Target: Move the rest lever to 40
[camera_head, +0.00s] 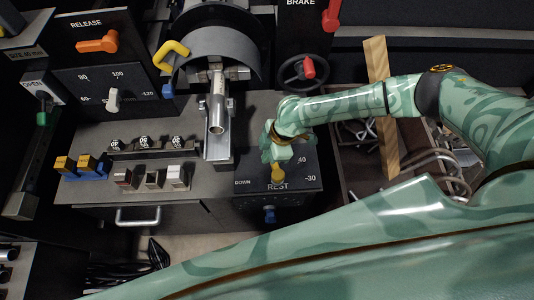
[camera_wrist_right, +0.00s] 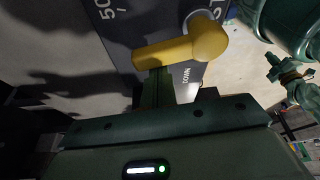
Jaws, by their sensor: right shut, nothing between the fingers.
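The yellow rest lever (camera_head: 278,173) sits on the dark REST panel (camera_head: 300,183) at the lower centre of the head view. DOWN, 40 and 30 can be read around it. In the right wrist view the lever (camera_wrist_right: 180,50) lies between the 50 mark and the DOWN label. My right gripper (camera_head: 277,155) is shut and empty. Its fingers (camera_wrist_right: 156,88) are close to the lever's free end; contact cannot be told. My left gripper is outside the head view; a small green gripper-like part (camera_wrist_right: 284,72) at the wrist view's right edge appears to be it, its jaws unclear.
A metal clamp tube (camera_head: 217,125) stands left of the lever. A black handwheel (camera_head: 303,72) with a red knob is above. A bin (camera_head: 350,178) with metal parts and a wooden plank (camera_head: 379,75) lies right. Several blocks (camera_head: 150,178) sit left.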

